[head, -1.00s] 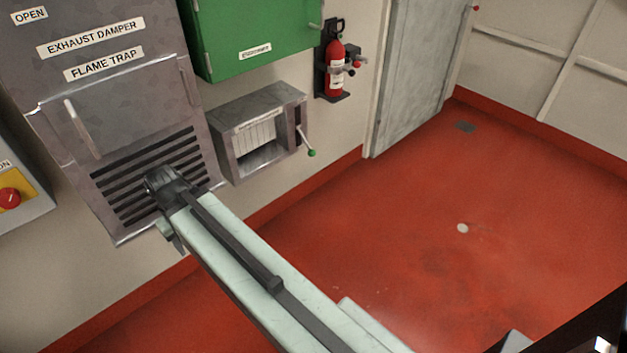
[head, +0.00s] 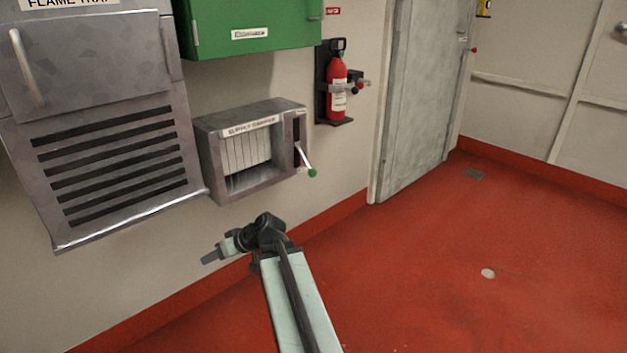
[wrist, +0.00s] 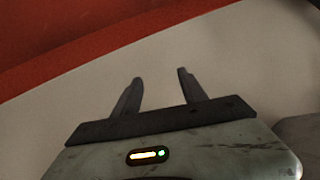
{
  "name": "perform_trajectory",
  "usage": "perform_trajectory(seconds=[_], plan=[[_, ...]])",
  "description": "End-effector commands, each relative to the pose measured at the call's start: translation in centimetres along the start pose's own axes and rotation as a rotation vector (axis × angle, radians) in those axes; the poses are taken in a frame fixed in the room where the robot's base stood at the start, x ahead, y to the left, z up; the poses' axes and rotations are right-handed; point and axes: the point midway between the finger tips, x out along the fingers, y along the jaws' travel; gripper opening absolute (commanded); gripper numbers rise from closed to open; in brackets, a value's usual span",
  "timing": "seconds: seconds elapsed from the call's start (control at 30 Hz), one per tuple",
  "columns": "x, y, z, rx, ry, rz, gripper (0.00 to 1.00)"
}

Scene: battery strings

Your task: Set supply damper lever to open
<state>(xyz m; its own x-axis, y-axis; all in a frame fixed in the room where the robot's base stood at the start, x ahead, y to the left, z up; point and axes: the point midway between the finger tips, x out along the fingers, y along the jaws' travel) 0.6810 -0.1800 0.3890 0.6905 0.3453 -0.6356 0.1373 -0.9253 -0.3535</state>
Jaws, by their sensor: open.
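The supply damper (head: 204,140) is a grey metal box on the wall with a white label and pale vertical slats. Its lever (head: 307,160) sticks out of a dark slot on the box's right side and slants down to a green knob (head: 312,173). My gripper (head: 208,258) is below and left of the box, pointing left and apart from the lever. In the wrist view my gripper (wrist: 160,82) shows two dark fingers spread apart with nothing between them. The lever and box are not in the wrist view, which shows only wall and red floor band.
A grey flame trap cabinet (head: 110,120) with a handle and louvres is at left. A green cabinet (head: 250,22) hangs above the damper. A red fire extinguisher (head: 337,88) is right of it, then a grey door (head: 420,100). The red floor (head: 430,270) at right is clear.

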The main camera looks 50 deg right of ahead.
Motion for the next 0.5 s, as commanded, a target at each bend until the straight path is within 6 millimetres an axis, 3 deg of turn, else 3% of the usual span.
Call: perform_trajectory(seconds=[0.03, 0.13, 0.2, 0.3, 0.4, 0.5], plan=[[-2.8, 3.4, -1.9, 0.007, 0.114, 0.022, 0.50], [-10.1, 10.6, -5.5, 0.000, 0.380, 0.105, 0.50], [-16.1, 15.5, -7.0, -0.007, 0.550, 0.196, 0.50], [-23.4, 20.7, -7.5, -0.009, 0.720, 0.323, 0.50], [-27.8, 23.5, -7.3, -0.009, 0.808, 0.406, 0.50], [-29.8, 24.6, -7.1, -0.009, 0.845, 0.444, 0.50]])
